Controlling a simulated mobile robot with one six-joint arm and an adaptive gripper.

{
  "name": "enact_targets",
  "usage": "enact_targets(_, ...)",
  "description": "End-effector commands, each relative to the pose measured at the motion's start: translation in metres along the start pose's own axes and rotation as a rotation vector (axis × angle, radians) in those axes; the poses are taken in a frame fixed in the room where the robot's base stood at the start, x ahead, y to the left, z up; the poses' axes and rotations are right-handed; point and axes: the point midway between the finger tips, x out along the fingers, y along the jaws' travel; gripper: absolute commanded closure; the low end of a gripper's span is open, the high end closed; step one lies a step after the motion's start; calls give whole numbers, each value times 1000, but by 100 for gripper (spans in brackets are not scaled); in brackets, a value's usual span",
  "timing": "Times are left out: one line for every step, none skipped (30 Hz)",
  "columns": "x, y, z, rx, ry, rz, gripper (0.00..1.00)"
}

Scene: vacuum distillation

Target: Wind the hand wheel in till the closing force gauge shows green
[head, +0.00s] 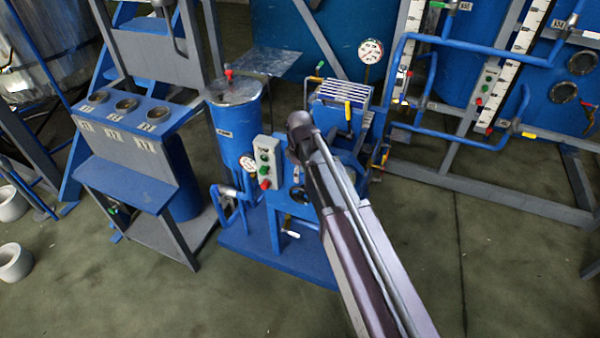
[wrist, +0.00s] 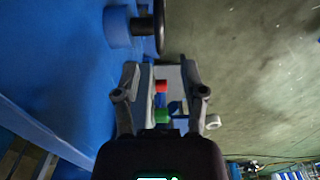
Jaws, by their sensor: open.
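In the wrist view my gripper (wrist: 159,70) is open and nothing shows held between its fingers. A dark hand wheel (wrist: 159,30), seen nearly edge-on, sits on a blue hub at the top of that view, ahead of the fingers and apart from them. In the head view a dark ring that looks like this wheel (head: 298,195) shows low on the blue machine, beside my arm. My arm hides the fingers there. One round gauge (head: 371,50) stands above the machine and a smaller gauge (head: 248,163) sits at its left. Which is the closing force gauge and their readings I cannot tell.
A grey control box (head: 266,162) with green and red buttons stands left of the wheel; it shows beyond my fingers in the wrist view (wrist: 175,77). A blue tank (head: 238,125) and a bench (head: 125,180) stand left. Pipework (head: 480,190) stands right. The front floor is clear.

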Motion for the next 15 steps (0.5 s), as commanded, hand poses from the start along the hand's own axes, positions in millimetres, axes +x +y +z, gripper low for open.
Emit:
enact_targets(-9, 0, 0, 0, 0, 0, 46)
enact_targets(-11, 0, 0, 0, 0, 0, 46)
enact_targets(-15, 0, 0, 0, 0, 0, 46)
enact_targets(-17, 0, 0, 0, 0, 0, 46)
enact_targets(-20, 0, 0, 0, 0, 0, 46)
enact_targets(-23, 0, 0, 0, 0, 0, 46)
enact_targets(-25, 0, 0, 0, 0, 0, 46)
enact_targets(-28, 0, 0, 0, 0, 0, 46)
enact_targets(-31, 0, 0, 0, 0, 0, 46)
enact_targets(-34, 0, 0, 0, 0, 0, 46)
enact_targets(-35, 0, 0, 0, 0, 0, 46)
enact_targets(-34, 0, 0, 0, 0, 0, 46)
enact_targets(-34, 0, 0, 0, 0, 0, 46)
enact_targets(-36, 0, 0, 0, 0, 0, 46)
enact_targets(-37, 0, 0, 0, 0, 0, 46)
